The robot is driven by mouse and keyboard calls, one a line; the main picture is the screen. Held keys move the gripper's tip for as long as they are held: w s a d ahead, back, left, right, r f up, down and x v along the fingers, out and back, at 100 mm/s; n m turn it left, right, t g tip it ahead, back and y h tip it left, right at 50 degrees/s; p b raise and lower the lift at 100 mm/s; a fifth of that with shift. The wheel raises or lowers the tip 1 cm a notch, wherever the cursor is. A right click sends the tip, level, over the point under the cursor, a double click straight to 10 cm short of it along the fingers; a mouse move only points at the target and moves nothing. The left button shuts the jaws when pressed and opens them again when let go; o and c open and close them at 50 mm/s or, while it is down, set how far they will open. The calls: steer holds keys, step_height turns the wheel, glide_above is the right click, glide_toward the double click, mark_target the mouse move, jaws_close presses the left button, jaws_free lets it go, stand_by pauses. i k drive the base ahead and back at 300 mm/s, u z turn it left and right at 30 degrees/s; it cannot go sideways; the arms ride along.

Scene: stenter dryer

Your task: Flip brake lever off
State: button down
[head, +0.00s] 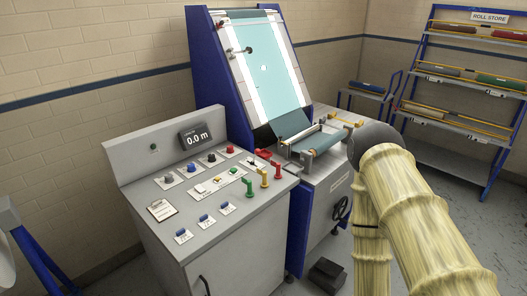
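A group of coloured levers stands at the right end of the grey control console: a red lever (276,165), a yellow lever (264,174) and a green lever (249,186). Another red handle (263,154) sits just behind them. The labels are too small to read, so I cannot tell which one is the brake lever or how it is set. My arm (415,210) comes in from the lower right in a pale yellow cover, apart from the levers. My gripper does not show.
A blue-framed inclined machine (205,70) with rollers stands behind. A roll rack (480,115) stands at right. A dark pedal (327,272) lies on the floor.

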mark_target(257, 153)
steer(key=u, duration=1.45)
steer(key=i, duration=0.65)
steer(key=z, duration=1.6)
